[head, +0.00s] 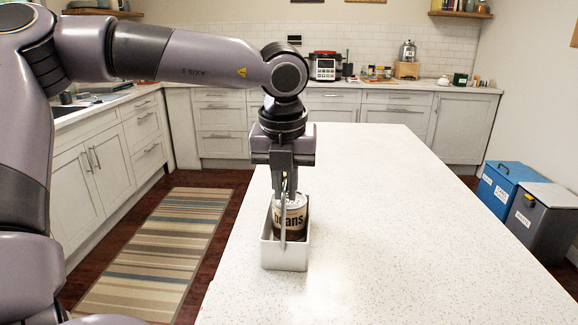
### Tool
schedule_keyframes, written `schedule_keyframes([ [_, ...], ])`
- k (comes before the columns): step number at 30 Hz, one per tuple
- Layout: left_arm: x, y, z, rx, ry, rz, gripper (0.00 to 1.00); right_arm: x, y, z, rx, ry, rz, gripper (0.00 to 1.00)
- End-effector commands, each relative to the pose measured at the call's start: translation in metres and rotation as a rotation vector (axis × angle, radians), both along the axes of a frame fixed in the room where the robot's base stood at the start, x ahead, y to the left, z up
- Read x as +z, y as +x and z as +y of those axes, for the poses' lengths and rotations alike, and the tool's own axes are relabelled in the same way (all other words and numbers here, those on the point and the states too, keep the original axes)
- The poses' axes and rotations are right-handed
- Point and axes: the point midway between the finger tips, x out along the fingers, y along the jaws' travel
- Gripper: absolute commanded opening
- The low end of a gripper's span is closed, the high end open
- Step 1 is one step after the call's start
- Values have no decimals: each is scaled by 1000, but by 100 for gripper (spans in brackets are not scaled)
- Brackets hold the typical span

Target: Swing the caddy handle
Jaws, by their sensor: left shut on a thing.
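A white caddy (284,258) stands on the near left part of the speckled white countertop. A can with a "beans" label (296,219) stands upright inside it. A thin grey handle (283,228) rises in front of the can towards my left gripper. My left gripper (287,190) points straight down over the caddy and is shut on the handle's upper part. The fingers hide part of the can's top and the exact grip. My right gripper is not in view.
The white countertop (400,220) is clear to the right of the caddy and behind it. Its left edge runs close beside the caddy. A blue bin (498,195) and a grey bin (540,225) stand on the floor at the right. A striped rug (160,250) lies at the left.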

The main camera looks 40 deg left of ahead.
Motion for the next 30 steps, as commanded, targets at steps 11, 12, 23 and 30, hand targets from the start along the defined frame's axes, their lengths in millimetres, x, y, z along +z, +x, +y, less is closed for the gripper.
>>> schedule_keyframes([
  [11, -4, 10, -12, -1, 1, 1, 7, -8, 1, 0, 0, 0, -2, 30],
  [12, -4, 11, -14, -1, 1, 1, 7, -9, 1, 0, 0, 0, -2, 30],
  [23, -6, 18, -23, -1, 0, 2, 7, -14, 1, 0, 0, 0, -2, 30],
  [30, -5, 19, -24, -1, -1, 2, 7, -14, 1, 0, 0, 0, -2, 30],
])
